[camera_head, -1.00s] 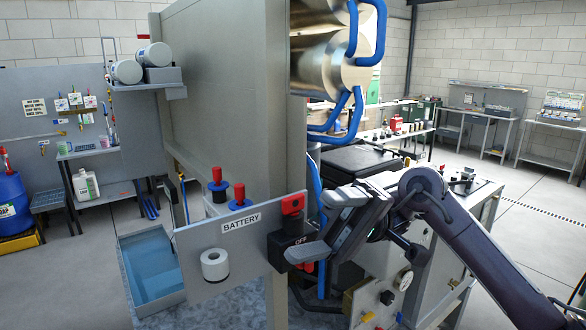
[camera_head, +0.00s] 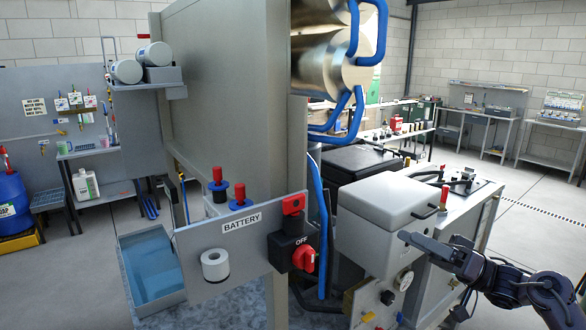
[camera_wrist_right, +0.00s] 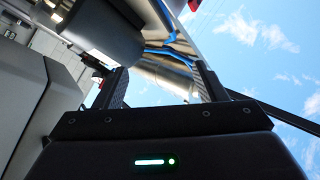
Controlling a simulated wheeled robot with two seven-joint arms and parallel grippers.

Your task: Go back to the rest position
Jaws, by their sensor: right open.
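My right gripper (camera_head: 408,238) is at the lower right of the head view, in front of a light grey box with a lid and dark handle (camera_head: 385,210). In the right wrist view its two fingers (camera_wrist_right: 160,85) stand apart with nothing between them. It is clear of the red OFF switch (camera_head: 304,257) on its black housing, which sits at the right end of the panel labelled BATTERY (camera_head: 240,224). My left gripper does not show.
A tall grey partition (camera_head: 225,100) stands at the centre, with metal membrane tubes (camera_head: 330,65) and blue hoses (camera_head: 357,110) beside it. A blue tray (camera_head: 152,265) is at the lower left. Open floor (camera_head: 535,220) lies at the right.

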